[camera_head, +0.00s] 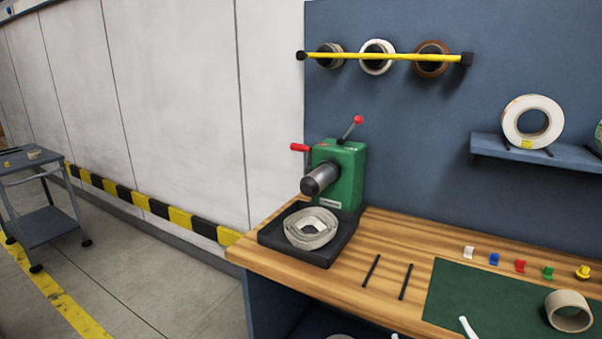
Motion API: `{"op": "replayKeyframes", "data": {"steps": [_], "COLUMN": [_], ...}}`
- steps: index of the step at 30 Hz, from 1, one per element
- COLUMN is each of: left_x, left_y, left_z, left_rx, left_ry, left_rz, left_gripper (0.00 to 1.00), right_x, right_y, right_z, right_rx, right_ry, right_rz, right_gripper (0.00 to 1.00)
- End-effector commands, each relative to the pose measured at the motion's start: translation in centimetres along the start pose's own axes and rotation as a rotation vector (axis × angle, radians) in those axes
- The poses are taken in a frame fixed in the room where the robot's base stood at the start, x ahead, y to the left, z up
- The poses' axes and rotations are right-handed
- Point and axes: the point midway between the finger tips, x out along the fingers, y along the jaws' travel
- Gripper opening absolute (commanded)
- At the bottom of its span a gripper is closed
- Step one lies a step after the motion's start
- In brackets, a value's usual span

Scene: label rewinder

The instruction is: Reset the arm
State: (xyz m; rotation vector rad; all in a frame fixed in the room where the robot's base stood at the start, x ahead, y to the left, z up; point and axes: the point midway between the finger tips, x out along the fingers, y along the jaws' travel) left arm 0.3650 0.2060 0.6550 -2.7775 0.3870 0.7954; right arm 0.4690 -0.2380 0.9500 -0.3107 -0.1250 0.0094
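A green label rewinder (341,174) stands at the left end of the wooden workbench. A grey metal spindle (320,179) sticks out of its front toward the lower left. A lever with a red ball knob (358,120) rises from its top, tilted to the right. A red handle (300,147) sticks out on its left side. Below the spindle, a black tray (267,239) holds a loose coil of pale label strip (311,228). Neither of my grippers shows in the head view.
The wooden bench (383,303) carries two black rods, a green mat (459,289) with a cardboard ring (568,311), and several small coloured pieces. A yellow rail (398,56) with rolls and a shelf (493,150) are on the blue wall. A cart (44,225) stands far left; the floor between is clear.

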Motion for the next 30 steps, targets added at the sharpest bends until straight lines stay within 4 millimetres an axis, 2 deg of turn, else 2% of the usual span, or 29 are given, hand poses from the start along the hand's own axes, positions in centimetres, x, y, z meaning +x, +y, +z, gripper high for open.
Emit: {"op": "replayKeyframes", "data": {"steps": [4, 6, 8, 11, 14, 15, 17, 18, 21, 25, 27, 30], "left_x": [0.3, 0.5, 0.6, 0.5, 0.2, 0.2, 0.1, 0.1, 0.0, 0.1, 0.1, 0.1], "left_y": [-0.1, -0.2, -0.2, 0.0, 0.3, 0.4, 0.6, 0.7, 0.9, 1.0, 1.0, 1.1], "left_z": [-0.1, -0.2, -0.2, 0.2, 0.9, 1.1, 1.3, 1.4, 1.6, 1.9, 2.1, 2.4], "left_rx": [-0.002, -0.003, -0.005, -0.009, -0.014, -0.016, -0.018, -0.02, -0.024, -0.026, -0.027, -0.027], "left_ry": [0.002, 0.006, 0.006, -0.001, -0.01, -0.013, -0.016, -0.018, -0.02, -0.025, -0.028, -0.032], "left_rz": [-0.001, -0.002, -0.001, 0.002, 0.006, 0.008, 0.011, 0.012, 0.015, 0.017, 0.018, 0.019], "left_gripper": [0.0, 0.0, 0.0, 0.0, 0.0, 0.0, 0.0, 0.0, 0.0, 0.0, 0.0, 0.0], "right_x": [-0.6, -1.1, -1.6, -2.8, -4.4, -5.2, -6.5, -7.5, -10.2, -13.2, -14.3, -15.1], "right_y": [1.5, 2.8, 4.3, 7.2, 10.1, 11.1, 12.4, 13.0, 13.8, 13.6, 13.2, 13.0], "right_z": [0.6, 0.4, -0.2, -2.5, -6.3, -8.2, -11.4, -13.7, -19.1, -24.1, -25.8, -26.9], "right_rx": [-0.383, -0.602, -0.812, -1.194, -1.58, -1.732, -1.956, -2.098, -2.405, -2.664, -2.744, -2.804], "right_ry": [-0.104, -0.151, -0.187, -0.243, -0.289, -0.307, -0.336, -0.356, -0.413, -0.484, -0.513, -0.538], "right_rz": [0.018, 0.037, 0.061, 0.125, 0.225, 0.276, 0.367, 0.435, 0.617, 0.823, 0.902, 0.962], "right_gripper": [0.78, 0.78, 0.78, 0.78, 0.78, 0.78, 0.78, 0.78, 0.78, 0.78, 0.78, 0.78]}}
